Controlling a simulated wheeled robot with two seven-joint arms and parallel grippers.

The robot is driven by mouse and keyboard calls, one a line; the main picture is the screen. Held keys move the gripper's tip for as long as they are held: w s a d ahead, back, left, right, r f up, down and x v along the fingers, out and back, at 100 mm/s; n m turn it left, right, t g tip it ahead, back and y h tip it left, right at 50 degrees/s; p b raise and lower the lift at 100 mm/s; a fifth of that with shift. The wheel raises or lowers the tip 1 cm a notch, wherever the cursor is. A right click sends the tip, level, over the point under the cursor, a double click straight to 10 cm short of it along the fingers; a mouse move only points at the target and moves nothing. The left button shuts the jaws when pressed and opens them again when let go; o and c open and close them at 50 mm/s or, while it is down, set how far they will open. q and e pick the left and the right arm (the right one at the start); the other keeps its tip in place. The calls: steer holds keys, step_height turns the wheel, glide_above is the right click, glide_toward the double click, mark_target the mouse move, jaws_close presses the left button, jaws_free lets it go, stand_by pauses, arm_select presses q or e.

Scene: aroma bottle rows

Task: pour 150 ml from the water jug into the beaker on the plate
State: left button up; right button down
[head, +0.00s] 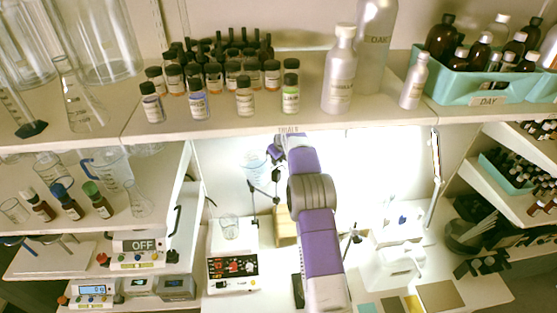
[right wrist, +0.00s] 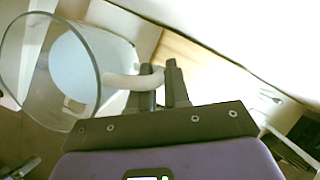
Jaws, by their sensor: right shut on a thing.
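The water jug (head: 255,163) is clear with faint blue marks and is held up in front of the bright back panel. In the right wrist view its round glass rim (right wrist: 98,92) and pale handle (right wrist: 122,82) show. My right gripper (right wrist: 170,84) is shut on the handle; in the head view it (head: 274,152) is partly hidden by my purple arm. A pale blue area shows inside the jug; I cannot tell the water level. The beaker (head: 230,228) stands upright on the plate of a white device (head: 233,272), below and left of the jug. My left gripper is not in view.
A shelf (head: 300,122) with several small bottles runs above the work area. A thin dark stand (head: 262,190) rises between jug and beaker. Other equipment (head: 400,262) stands at the right.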

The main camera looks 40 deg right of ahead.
mark_target(265, 155)
steer(key=shift+a+r+h, duration=0.45)
steer(key=shift+r+h, duration=0.05)
steer(key=shift+r, duration=0.15)
stand_by(0.3)
steer(key=shift+w+a+r+h+b, duration=0.15)
steer(key=shift+a+r+h+b, duration=0.3)
steer(key=shift+b, duration=0.65)
steer(key=shift+w+a+r+n+g+h+b, duration=0.1)
steer(key=shift+a+r+n+g+h+b, duration=0.1)
steer(key=shift+a+r+h+b, duration=0.3)
steer(key=shift+w+a+r+n+g+h+b, duration=0.1)
steer(key=shift+a+r+n+h+b, duration=0.1)
steer(key=shift+a+r+h+b, duration=0.3)
stand_by(0.9)
steer(key=shift+w+a+r+h+b, duration=0.1)
steer(key=shift+a+r+h+b, duration=0.25)
steer(key=shift+a+h+b, duration=0.75)
stand_by(0.8)
steer(key=shift+w+a+r+n+h+b, duration=0.1)
steer(key=shift+a+r+n+h+b, duration=0.3)
steer(key=shift+b, duration=0.9)
steer(key=shift+d+f, duration=0.1)
steer(key=shift+d+f, duration=0.1)
steer(key=shift+d, duration=0.05)
stand_by(0.6)
